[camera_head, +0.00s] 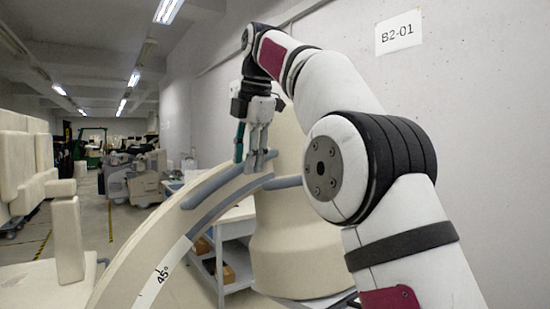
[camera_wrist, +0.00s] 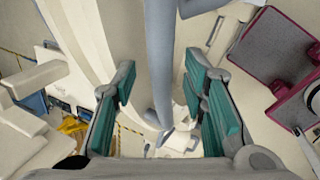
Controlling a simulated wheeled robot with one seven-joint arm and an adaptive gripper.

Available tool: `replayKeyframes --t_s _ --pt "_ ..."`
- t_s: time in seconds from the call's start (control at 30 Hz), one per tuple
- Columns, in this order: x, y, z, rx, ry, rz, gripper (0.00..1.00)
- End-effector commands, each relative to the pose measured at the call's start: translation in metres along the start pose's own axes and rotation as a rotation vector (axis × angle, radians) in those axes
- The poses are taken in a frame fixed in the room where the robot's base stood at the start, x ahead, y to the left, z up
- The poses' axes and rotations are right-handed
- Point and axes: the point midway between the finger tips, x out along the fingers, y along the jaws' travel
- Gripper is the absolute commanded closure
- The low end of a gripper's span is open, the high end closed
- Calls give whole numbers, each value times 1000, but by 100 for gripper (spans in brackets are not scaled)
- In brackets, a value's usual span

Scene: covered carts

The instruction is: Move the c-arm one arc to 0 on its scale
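The c-arm arc (camera_head: 130,258) is a thick cream curved beam rising from the lower left to the cream column (camera_head: 290,245). A white scale label (camera_head: 165,275) on its side reads 45°; no 0 mark is visible. A grey bar (camera_head: 210,187) runs along the arc's upper part. My gripper (camera_head: 252,158) hangs over the bar's upper end with its fingers pointing down. In the wrist view, my gripper (camera_wrist: 160,88) has its teal-padded fingers apart. A grey bar (camera_wrist: 160,55) passes between them, with visible gaps on both sides.
A plain wall with a B2-01 sign (camera_head: 398,32) stands at the right. A white cart with shelves (camera_head: 235,260) is under the arc. Cream covered blocks (camera_head: 67,240) stand at the left. A floor aisle (camera_head: 112,222) with yellow lines leads back to other equipment (camera_head: 145,180).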

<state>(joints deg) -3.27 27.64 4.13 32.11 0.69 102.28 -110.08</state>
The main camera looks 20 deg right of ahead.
Motion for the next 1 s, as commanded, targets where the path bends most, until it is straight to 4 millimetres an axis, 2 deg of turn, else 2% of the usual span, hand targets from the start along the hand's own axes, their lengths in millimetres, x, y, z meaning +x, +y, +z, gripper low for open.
replayKeyframes --t_s 0.2,1.0 --pt "-9 -4 -1 0 1 -1 61" --pt "-20 -38 -8 1 1 -2 61"
